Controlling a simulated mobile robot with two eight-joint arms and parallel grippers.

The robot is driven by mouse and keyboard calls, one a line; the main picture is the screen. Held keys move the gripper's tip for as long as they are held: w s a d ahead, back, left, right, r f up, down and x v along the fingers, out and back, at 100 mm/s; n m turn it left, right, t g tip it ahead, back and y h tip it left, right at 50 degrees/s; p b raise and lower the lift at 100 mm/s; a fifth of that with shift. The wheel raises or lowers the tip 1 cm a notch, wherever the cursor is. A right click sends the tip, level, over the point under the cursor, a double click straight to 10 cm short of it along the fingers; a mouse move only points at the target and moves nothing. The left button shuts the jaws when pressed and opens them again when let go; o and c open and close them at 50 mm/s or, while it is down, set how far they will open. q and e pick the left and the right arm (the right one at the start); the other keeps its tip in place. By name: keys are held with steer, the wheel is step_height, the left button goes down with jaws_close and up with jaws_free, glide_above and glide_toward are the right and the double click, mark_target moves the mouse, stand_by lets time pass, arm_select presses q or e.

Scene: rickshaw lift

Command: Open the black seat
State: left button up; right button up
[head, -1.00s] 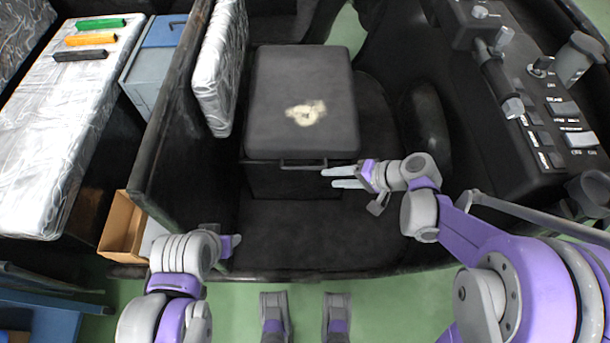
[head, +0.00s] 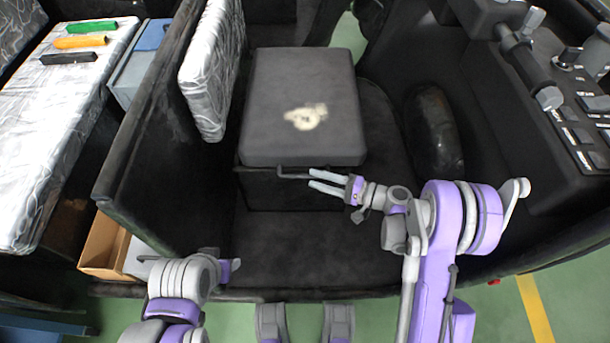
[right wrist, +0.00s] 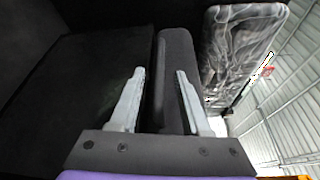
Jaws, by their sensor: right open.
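The black seat (head: 300,90) is a box with a flat, closed lid and a pale worn patch, in the middle of the head view. A thin dark handle (head: 292,175) runs along its front edge. My right gripper (head: 318,181) is open, its two pale fingers pointing left at the right end of the handle. In the right wrist view the fingers (right wrist: 158,100) stand apart, with the dark seat edge (right wrist: 176,70) showing between them. I cannot tell whether they touch the handle. My left gripper (head: 232,268) is low at the left, away from the seat, its jaws unclear.
A silver padded backrest (head: 212,70) and a black partition (head: 150,130) stand left of the seat. A control console (head: 560,100) is at the right. An open cardboard box (head: 103,248) sits at lower left. The dark floor (head: 300,245) before the seat is clear.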

mark_target(310, 177)
steer(key=shift+x, duration=2.25)
steer(key=shift+d, duration=0.1)
steer(key=shift+c, duration=0.3)
jaws_close()
